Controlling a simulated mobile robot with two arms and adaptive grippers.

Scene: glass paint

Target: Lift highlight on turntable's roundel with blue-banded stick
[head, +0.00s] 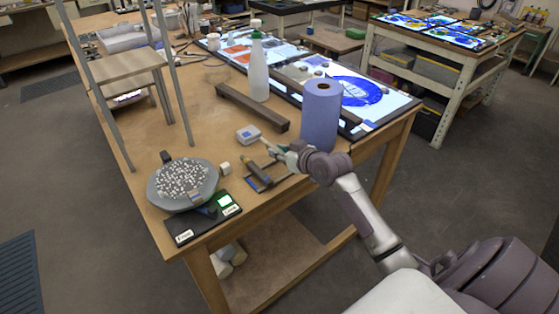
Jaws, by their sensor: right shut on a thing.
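The turntable (156,202) stands near the table's left front edge. A grey roundel (183,183) covered in white speckles lies on it. My right gripper (281,151) is shut on a thin stick (267,145) at the table's right side, beside a small pale box. The stick points left toward that box, well apart from the roundel. Its band is too small to make out, and my fingers hide part of it. No highlight can be told apart among the speckles. My left gripper is not in view.
A labelled black mat (190,228) with a lit square lies in front of the turntable. A pale box (248,134), a dark-handled tool (258,168), a blue roll (321,115), a long brown bar (252,108) and a white bottle (258,70) surround my gripper.

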